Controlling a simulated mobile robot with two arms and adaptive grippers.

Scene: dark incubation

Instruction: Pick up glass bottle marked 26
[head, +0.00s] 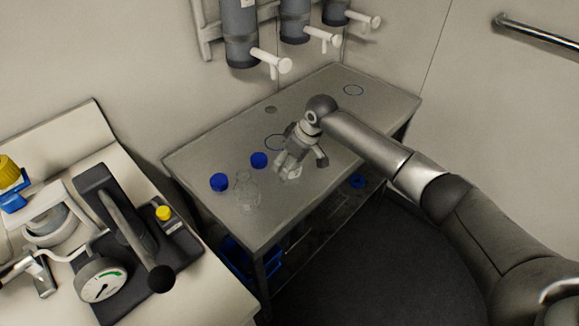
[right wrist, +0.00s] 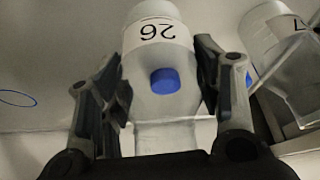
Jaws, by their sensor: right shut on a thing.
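The clear glass bottle with a white label reading 26 (right wrist: 155,35) is between the two fingers of my right gripper (right wrist: 158,75) in the right wrist view, its number upside down. A blue cap (right wrist: 165,80) shows through or in front of its glass; I cannot tell which. In the head view my right gripper (head: 299,162) is over the grey table, shut on the bottle, which shows only faintly (head: 290,174). I cannot tell whether the bottle touches the table. My left gripper is not in view.
Another clear bottle (head: 246,190) stands on the table (head: 200,155) to the left, near two blue caps (head: 219,182) (head: 258,160). Dispensers (head: 240,35) with white levers hang on the wall behind. A bench with a gauge device (head: 102,280) is at left. The table's right end is mostly clear.

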